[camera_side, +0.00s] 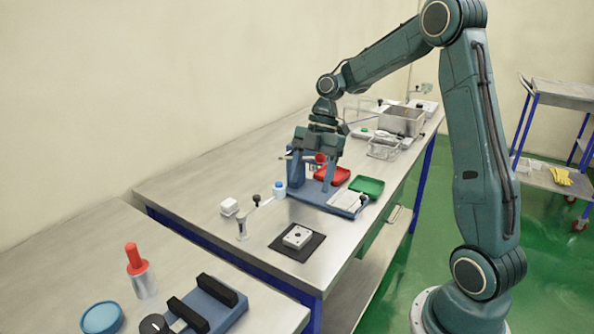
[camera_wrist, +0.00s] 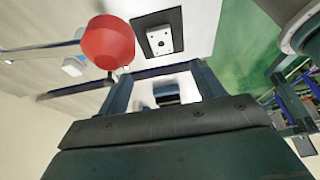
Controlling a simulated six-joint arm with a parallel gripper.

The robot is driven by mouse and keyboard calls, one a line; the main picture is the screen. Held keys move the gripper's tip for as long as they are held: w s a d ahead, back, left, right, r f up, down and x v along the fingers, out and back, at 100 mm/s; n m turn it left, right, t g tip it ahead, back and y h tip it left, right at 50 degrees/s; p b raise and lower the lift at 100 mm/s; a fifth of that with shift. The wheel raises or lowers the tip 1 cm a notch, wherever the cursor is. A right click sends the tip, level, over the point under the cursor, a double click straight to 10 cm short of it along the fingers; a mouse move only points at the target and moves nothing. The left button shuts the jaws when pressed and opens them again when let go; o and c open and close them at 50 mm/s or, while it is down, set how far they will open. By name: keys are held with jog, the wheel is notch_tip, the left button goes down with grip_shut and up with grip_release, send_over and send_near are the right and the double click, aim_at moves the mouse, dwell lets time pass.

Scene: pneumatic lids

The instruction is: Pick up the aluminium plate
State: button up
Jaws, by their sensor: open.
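A small, pale, block-like plate with a central hole, which looks like the aluminium plate (camera_side: 298,236), lies flat on a black square mat (camera_side: 283,243) near the front of the bench. In the wrist view the plate (camera_wrist: 159,40) and its mat show at the top, beyond my fingers. My gripper (camera_side: 313,182) points down over a blue fixture base (camera_side: 318,199), behind the plate and apart from it. Its two fingers (camera_wrist: 163,82) are spread. A red knob (camera_wrist: 107,42) shows large beside the left finger. What lies directly between the fingertips is unclear.
A red tray (camera_side: 336,175) and a green tray (camera_side: 367,187) stand right of the gripper. A small post (camera_side: 241,224) and a white block (camera_side: 229,206) are left of the mat. A blue clamp (camera_side: 210,305) and a red-topped bottle (camera_side: 140,272) occupy the near bench.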

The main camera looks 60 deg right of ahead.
send_over(298, 234)
jog(key=d, duration=0.3)
jog(key=f, duration=0.7)
jog(key=shift+a, duration=0.2)
jog(key=shift+x, duration=2.6)
jog(key=c, duration=1.1)
jog(key=shift+r, duration=0.1)
notch_tip(298, 234, up, 20)
jog(key=shift+f, duration=0.1)
